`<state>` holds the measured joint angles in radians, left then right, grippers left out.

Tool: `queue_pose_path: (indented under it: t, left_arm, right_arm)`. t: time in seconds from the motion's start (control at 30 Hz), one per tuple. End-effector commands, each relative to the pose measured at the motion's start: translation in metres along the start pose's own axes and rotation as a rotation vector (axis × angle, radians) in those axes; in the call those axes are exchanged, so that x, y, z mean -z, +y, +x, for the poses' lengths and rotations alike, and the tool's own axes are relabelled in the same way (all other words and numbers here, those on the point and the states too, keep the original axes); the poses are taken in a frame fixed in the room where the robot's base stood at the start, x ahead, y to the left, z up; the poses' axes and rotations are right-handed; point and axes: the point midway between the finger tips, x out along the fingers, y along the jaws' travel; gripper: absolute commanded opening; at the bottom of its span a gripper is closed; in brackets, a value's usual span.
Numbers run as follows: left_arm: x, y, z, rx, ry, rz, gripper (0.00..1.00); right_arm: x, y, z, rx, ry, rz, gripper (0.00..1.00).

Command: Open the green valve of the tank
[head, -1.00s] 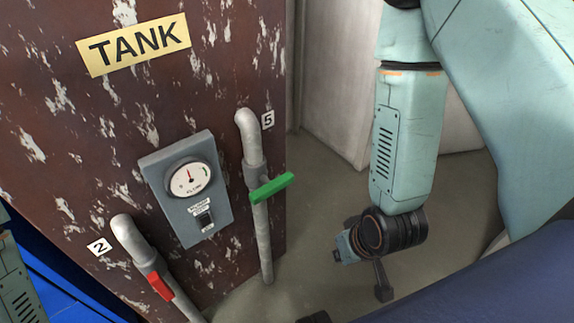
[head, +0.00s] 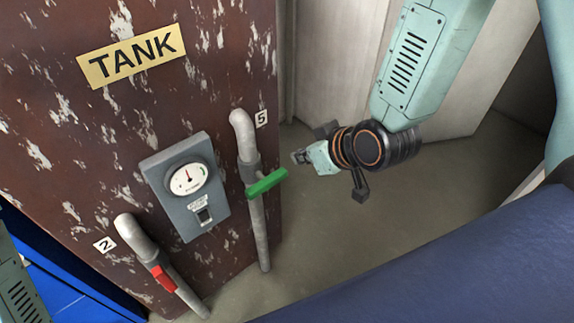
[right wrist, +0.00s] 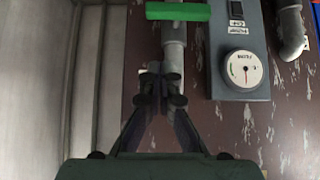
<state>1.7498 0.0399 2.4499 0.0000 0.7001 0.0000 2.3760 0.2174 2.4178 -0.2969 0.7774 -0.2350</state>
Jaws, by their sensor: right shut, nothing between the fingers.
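The rusty brown tank (head: 60,150) stands at the left with a yellow TANK label (head: 130,53). The green valve handle (head: 266,183) sits on grey pipe 5 (head: 247,140) and sticks out crosswise to the pipe. It also shows at the top of the right wrist view (right wrist: 178,11). My right gripper (head: 297,157) is shut and empty, a little right of the green handle and apart from it. In the right wrist view its fingertips (right wrist: 162,83) lie over the pipe, below the handle in the picture. My left gripper is not in view.
A grey box with a gauge (head: 187,180) is mounted on the tank, left of pipe 5. A red valve handle (head: 163,278) is on pipe 2 (head: 133,235), lower left. Pale panels (head: 350,70) stand behind my right arm. The floor (head: 330,235) is clear.

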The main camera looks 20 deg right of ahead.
Motion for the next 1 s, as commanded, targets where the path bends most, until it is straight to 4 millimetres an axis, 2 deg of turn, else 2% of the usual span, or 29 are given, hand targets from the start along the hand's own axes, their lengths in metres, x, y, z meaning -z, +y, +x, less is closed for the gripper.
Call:
queue_pose_path:
  t: [0.17,0.57,0.6,0.8,1.0]
  left_arm:
    - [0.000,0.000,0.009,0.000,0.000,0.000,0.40]
    - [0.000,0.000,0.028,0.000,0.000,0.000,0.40]
    - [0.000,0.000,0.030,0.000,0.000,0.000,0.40]
    - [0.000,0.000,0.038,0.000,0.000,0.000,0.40]
    - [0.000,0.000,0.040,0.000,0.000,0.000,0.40]
  right_arm:
    - [-0.002,-0.001,0.025,0.001,-0.002,-0.008,0.00]
    - [-0.002,-0.001,0.100,0.001,-0.001,-0.003,0.00]
    - [-0.007,-0.001,0.105,0.002,-0.003,0.000,0.00]
    - [-0.024,-0.001,0.121,0.001,-0.001,0.001,0.00]
    - [-0.029,0.000,0.126,0.000,-0.001,0.000,0.00]
